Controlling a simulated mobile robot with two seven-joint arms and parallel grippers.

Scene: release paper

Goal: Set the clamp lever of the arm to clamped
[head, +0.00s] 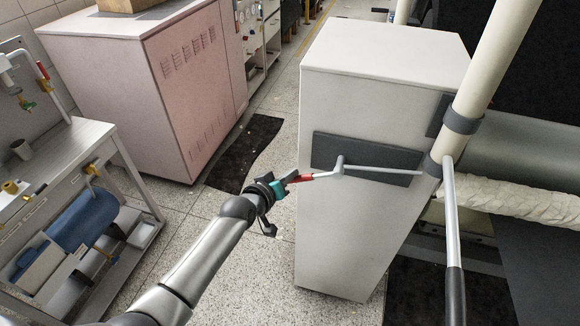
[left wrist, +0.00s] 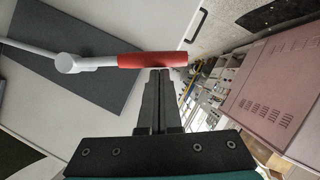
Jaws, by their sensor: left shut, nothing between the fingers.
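A light grey lever with a red grip (head: 303,178) reaches left from a dark collar on a pale arm pole (head: 488,75). A second rod with a black handle (head: 455,290) hangs down from the same joint. In the left wrist view the red grip (left wrist: 152,60) lies across just beyond the closed fingertips (left wrist: 160,74). I cannot tell whether they touch it. My right gripper is not in view.
A white cabinet (head: 350,230) with a dark panel stands right behind the lever. A pinkish cabinet (head: 150,85) stands at the back left. A metal bench (head: 75,150) is at the left. A wrapped pale roll (head: 515,200) lies right of the pole.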

